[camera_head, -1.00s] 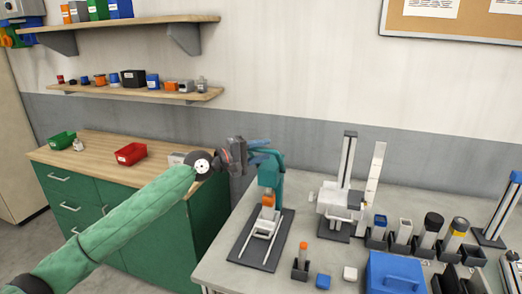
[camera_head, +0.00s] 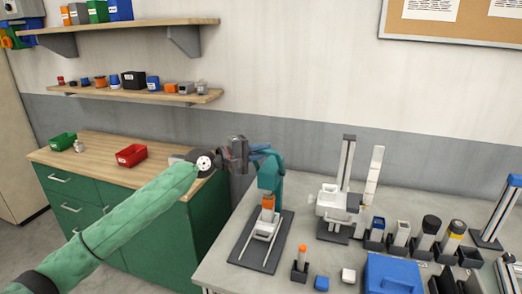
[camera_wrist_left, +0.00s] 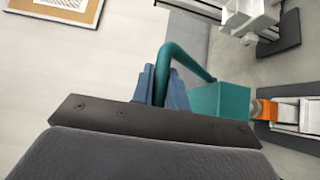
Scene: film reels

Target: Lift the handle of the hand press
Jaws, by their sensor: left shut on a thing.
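The hand press (camera_head: 270,177) is teal with an orange part low on its front. It stands on a dark base plate at the left end of the grey bench. In the left wrist view its handle (camera_wrist_left: 178,50) is a bent teal bar rising from the teal head (camera_wrist_left: 220,103). My left gripper (camera_head: 262,152) is at the top of the press, with its arm coming in from the left. In the left wrist view its blue fingers (camera_wrist_left: 163,86) are shut on the handle, one on each side. The fingers partly hide the handle. My right gripper is not in view.
A white column device (camera_head: 340,205) stands right of the press. In front are a holder with an orange-topped tube (camera_head: 301,262), a blue block (camera_head: 322,283) and a blue box (camera_head: 393,275). A green cabinet (camera_head: 165,240) with a red bin (camera_head: 131,155) stands left.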

